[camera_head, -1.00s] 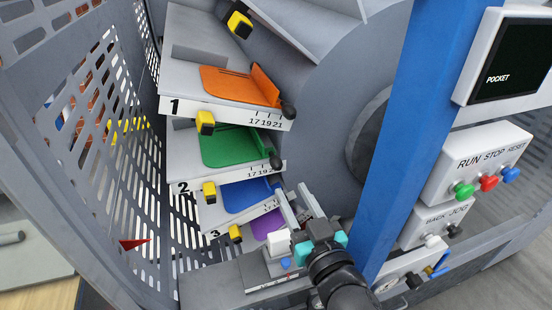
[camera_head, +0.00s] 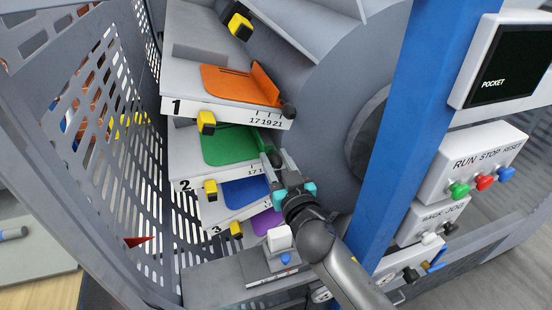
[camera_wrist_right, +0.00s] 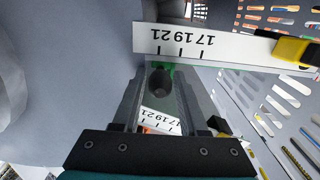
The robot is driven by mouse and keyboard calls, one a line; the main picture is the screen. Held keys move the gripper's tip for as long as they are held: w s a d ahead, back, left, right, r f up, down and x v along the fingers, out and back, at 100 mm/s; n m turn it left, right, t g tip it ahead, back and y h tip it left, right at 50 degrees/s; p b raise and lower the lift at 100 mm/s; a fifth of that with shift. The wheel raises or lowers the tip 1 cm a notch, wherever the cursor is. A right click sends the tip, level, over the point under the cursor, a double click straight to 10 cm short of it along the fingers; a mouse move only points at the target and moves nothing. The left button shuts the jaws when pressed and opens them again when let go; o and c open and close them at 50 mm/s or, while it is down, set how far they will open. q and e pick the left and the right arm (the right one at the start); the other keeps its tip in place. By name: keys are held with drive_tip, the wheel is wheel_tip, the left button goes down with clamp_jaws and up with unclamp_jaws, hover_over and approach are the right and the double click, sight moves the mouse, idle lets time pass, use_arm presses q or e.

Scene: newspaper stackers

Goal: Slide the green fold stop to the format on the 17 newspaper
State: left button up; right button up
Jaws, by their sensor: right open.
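The green fold stop (camera_head: 228,145) lies on the second tray, its plate flat and its right end by the scale. The tray 2 scale (camera_head: 254,171) shows 17, with its right part hidden behind my gripper. My right gripper (camera_head: 273,158) is open at the right end of the green stop. In the right wrist view a dark round knob (camera_wrist_right: 160,82) sits between my two open fingers (camera_wrist_right: 160,85), with a bit of green behind it. A scale strip (camera_wrist_right: 180,40) reading 17 19 21 appears upside down above the fingers. My left gripper is out of view.
The blue stop (camera_head: 245,192) and purple stop (camera_head: 265,223) lie below. A blue post (camera_head: 405,130) stands right; a perforated grey guard (camera_head: 100,120) stands left.

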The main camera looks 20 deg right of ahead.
drive_tip(key=shift+c, duration=0.3)
clamp_jaws()
idle(1.1)
